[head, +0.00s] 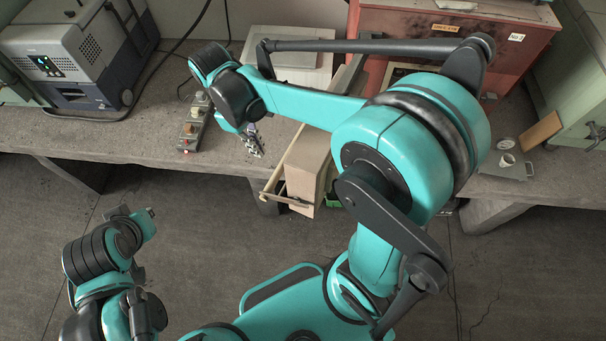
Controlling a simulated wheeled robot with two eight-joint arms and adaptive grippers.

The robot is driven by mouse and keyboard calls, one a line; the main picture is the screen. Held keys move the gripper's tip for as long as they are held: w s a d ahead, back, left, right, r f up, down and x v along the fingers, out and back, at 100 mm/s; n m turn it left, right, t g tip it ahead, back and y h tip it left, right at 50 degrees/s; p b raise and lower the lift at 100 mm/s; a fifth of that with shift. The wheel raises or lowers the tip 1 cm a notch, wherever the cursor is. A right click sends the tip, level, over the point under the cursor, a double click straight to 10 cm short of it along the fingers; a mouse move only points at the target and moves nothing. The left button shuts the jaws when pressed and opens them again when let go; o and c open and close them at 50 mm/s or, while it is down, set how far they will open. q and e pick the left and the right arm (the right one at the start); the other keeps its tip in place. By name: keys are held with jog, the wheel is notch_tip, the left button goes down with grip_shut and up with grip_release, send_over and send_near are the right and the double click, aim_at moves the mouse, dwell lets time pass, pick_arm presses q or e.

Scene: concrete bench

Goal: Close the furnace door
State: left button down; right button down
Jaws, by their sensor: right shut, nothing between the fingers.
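The furnace (520,40) is a reddish-brown box at the back right of the bench, partly hidden behind my right arm. Its door (308,165) appears to be the thick beige panel that stands open, sticking out over the bench's front edge. A bar handle (285,198) is on the door's near end. My right gripper (254,145) is shut and empty, to the left of the door and apart from it. My right arm hides the hinge side and most of the furnace opening. My left arm is low at the left, with no gripper fingers visible.
A grey-blue machine (80,50) with a hose stands at the back left. A small strip with knobs (193,125) lies left of my right gripper. A white-topped box (290,65) stands behind my arm. The left front bench is clear.

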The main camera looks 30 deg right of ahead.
jog(key=s+d+f, duration=0.1)
jog(key=s+f, duration=0.1)
jog(key=f, duration=0.3)
jog(key=s+d+f+b, duration=0.1)
jog(key=s+d+f, duration=0.1)
jog(key=s+f, duration=0.1)
jog(key=shift+d+f+b, duration=0.3)
jog(key=shift+f, duration=0.6)
jog(key=shift+w, duration=0.1)
